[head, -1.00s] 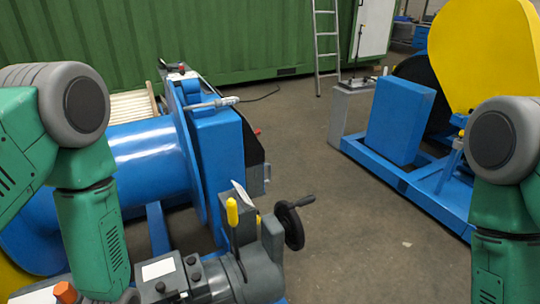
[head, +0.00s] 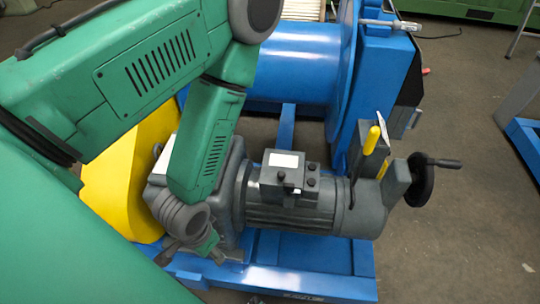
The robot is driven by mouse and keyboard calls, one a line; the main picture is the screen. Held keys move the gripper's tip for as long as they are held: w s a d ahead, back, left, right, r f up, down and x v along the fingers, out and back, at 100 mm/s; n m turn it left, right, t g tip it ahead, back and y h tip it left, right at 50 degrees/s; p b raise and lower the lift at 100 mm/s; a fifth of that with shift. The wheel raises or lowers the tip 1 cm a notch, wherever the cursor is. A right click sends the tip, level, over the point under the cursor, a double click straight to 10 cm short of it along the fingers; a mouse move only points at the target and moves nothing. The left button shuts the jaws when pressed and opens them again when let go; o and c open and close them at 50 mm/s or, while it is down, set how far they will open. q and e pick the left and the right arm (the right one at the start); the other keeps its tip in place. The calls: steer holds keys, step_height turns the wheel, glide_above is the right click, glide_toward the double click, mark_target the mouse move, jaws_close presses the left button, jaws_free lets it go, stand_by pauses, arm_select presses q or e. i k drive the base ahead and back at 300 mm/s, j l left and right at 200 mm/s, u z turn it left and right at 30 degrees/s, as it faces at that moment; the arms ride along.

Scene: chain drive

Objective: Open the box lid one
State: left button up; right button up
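A small dark grey box (head: 268,176) with a white label sits on top of the grey ribbed motor (head: 290,218), in the middle of the head view. Its top looks closed. Small round black knobs are on its right side. I cannot tell for sure whether this is the lid the task names. My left arm comes in from the left and hangs down over the gearbox left of the motor. My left gripper (head: 208,247) is low, left of and below the small box, and apart from it. Its fingers are small and partly hidden, so their opening is unclear. My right gripper is not in view.
A yellow guard (head: 125,185) stands left behind my arm. A big blue drum (head: 300,65) lies behind the motor. A yellow-handled lever (head: 371,140) and a black handwheel (head: 421,180) stand right of the motor. A blue base frame (head: 320,283) lies below.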

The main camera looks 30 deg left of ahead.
mark_target(278, 166)
steer(key=j+u, duration=0.1)
steer(key=u, duration=0.7)
steer(key=k+j, duration=0.05)
